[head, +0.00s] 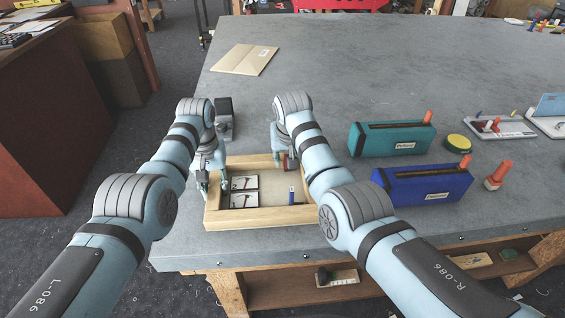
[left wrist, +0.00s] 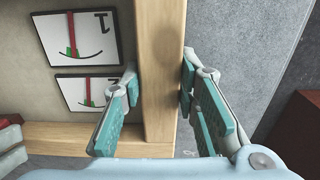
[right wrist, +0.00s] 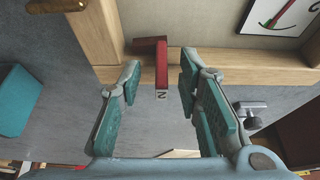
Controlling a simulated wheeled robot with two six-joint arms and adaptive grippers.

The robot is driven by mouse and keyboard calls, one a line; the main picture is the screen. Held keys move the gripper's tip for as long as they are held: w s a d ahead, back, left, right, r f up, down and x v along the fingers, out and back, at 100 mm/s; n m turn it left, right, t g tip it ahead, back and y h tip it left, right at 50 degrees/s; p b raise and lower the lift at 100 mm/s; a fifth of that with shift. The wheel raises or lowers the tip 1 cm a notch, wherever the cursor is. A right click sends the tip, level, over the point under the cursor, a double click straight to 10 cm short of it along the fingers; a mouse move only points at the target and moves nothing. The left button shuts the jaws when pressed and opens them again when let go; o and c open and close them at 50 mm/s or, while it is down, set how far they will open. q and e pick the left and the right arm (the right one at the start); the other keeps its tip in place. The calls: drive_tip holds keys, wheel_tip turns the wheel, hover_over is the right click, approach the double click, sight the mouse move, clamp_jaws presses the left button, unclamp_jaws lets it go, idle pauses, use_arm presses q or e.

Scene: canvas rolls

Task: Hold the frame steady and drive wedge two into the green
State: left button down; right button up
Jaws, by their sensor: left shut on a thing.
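The wooden frame (head: 262,218) lies near the table's front edge. My left gripper (head: 212,172) is shut on its left rail (left wrist: 160,60), one finger on each side. Inside the frame lie two white dial cards; the card marked 1 (left wrist: 75,38) has a red needle and a small green patch by the arc. The second card (left wrist: 88,92) is partly behind a finger. The red wedge (right wrist: 161,62), with a white number tag that looks like a sideways 2, is at the far rail. My right gripper (right wrist: 158,85) is open, its fingers apart on either side of the wedge.
A teal box (head: 390,146) and a blue box (head: 425,188) stand right of the frame, with a yellow-green disc (head: 457,142) and a red-handled tool (head: 497,175) beyond. A small blue piece (head: 291,195) is inside the frame. Flat cardboard (head: 245,60) lies at the back. The table's middle is clear.

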use_arm(q)
drive_tip(key=shift+s, duration=0.1)
use_arm(e)
drive_tip(key=v, duration=1.2)
use_arm(q)
drive_tip(key=c, duration=1.2)
unclamp_jaws()
